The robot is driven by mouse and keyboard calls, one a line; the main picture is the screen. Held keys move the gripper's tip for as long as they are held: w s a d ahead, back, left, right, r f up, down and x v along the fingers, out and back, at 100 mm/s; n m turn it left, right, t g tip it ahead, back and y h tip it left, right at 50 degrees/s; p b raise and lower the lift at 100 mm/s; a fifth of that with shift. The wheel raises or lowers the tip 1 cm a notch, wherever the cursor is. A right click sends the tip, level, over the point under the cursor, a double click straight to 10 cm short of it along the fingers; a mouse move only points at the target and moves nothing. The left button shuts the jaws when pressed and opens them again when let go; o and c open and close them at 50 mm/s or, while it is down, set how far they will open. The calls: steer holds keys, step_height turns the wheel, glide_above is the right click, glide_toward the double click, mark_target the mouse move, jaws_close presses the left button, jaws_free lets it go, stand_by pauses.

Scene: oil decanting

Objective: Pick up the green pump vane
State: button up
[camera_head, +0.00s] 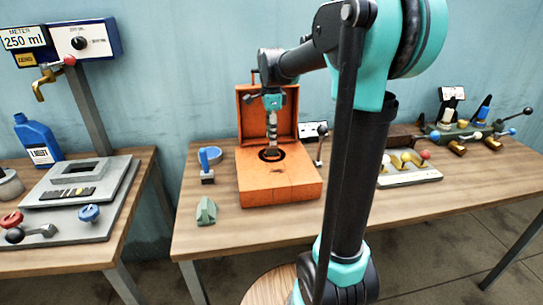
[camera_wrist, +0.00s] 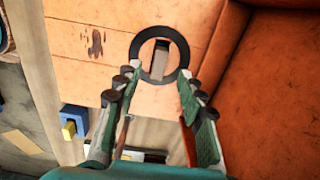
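A small pale green, wedge-shaped piece (camera_head: 206,211) lies near the front left of the middle table; it is the only loose green part I see, and I take it as the green pump vane. My gripper (camera_head: 271,150) points down over the orange box (camera_head: 280,188), well behind and right of the green piece. In the wrist view, my gripper (camera_wrist: 158,82) is open with its two fingers apart. A black ring (camera_wrist: 138,57) around an opening in the box top shows between and beyond the fingertips. I see nothing held. The green piece does not show in the wrist view.
The orange box's raised lid (camera_head: 248,112) stands close behind my gripper. A blue-handled tool (camera_head: 207,163) stands left of the box. A pale tray (camera_head: 412,176) with brass-coloured parts is to the right, partly behind my arm. Bare tabletop surrounds the green piece.

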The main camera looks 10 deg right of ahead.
mark_target(272, 148)
steer(key=shift+f, duration=2.85)
steer(key=shift+c, duration=0.4)
jaws_close()
